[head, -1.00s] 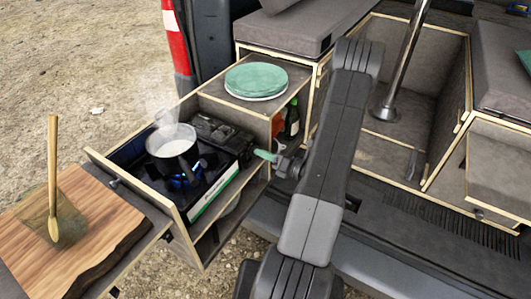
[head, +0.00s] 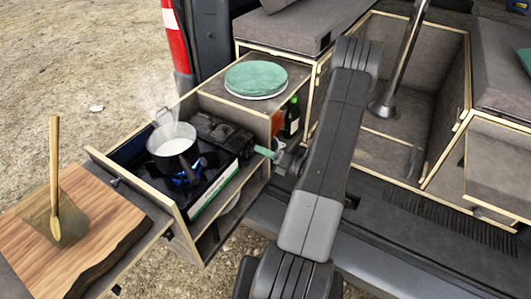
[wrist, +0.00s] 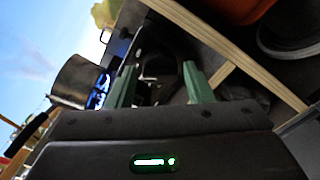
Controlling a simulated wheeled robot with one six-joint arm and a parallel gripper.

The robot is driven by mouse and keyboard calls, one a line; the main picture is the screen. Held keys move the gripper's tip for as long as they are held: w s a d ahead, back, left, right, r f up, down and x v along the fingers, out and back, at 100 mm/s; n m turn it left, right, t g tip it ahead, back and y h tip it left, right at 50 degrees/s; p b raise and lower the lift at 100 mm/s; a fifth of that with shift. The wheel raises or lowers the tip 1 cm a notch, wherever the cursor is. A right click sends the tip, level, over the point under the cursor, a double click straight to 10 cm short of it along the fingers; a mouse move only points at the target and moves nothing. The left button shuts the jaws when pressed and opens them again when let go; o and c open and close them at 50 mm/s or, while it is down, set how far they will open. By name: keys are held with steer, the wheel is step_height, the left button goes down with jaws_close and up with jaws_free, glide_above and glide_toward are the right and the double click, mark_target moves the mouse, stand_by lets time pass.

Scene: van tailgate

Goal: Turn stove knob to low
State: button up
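The black camping stove (head: 205,165) sits in the pulled-out drawer, with a blue flame (head: 182,178) under a steaming pot (head: 172,140) of white liquid. My gripper (head: 262,151) is at the stove's right end, its green fingers pointing left towards it. In the wrist view my gripper (wrist: 159,68) has its two green fingers wide apart, with a dark rounded part, seemingly the stove knob (wrist: 155,65), in the gap beyond or between them. I cannot tell whether the fingers touch it. The knob's setting is too dark to read, and it is hidden in the head view.
Green plates (head: 256,79) lie on the cabinet top behind the stove. A dark bottle (head: 291,118) stands in the cabinet close to my gripper. The wooden drawer edge (head: 150,188) is in front. A cutting board (head: 75,225) with a wooden spoon (head: 54,180) is at left.

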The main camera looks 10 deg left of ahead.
steer(key=shift+o, duration=0.6)
steer(key=b+v, duration=0.2)
steer(key=v, duration=1.1)
steer(key=shift+d, duration=0.4)
steer(key=shift+s, duration=0.1)
steer(key=p+x, duration=0.2)
steer(key=x, duration=1.2)
